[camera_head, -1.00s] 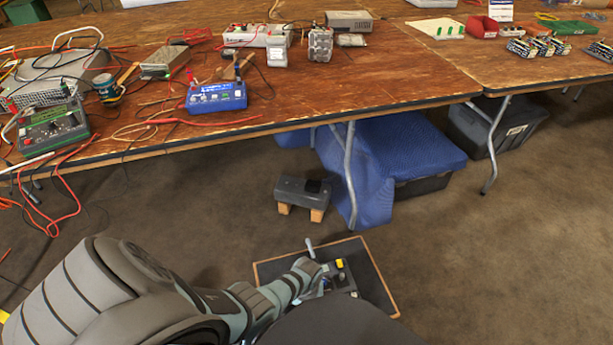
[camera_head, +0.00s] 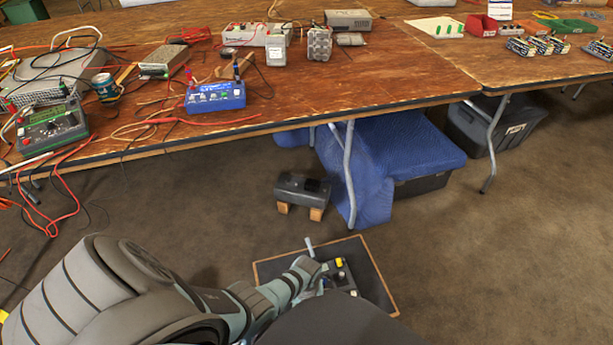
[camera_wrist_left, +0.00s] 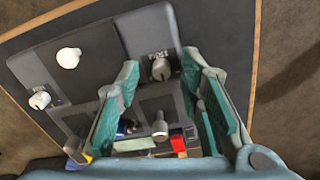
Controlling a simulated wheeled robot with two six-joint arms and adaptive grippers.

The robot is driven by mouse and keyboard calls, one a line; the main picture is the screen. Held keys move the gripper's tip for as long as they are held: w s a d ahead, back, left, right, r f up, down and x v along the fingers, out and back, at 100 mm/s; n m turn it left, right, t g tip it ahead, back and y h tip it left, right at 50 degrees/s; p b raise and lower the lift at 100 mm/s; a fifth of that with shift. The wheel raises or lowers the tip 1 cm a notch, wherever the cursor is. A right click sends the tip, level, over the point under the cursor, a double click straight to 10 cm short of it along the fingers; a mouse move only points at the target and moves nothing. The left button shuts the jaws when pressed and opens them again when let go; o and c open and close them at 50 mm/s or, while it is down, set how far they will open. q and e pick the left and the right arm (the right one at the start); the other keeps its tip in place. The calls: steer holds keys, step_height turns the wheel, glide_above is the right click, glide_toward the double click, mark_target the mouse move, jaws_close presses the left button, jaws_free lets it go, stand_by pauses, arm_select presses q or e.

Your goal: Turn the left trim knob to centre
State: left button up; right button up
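A dark control box (camera_head: 350,283) lies on a wood-edged dark mat (camera_head: 378,290) on the floor. It has a grey lever (camera_head: 309,246) and a yellow part (camera_head: 340,262). In the left wrist view, a grey knob (camera_wrist_left: 161,69) with white markings beside it lies between the tips of my left gripper (camera_wrist_left: 163,68). Its teal fingers are apart, one on each side of the knob. I cannot tell whether they touch it, or for certain that it is the left trim knob. Another knob (camera_wrist_left: 40,99) is at the left. My right gripper is not in view.
A short stick-like control (camera_wrist_left: 160,128) stands between the finger bases. A grey case (camera_head: 302,188) on wooden blocks stands behind the mat. A workbench (camera_head: 310,95) with a metal leg (camera_head: 348,175) stands beyond.

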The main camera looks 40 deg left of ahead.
arm_select(q)
step_height(320, 180, up, 12)
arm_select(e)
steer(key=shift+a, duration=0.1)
arm_select(q)
steer(key=shift+f, duration=0.1)
stand_by(0.4)
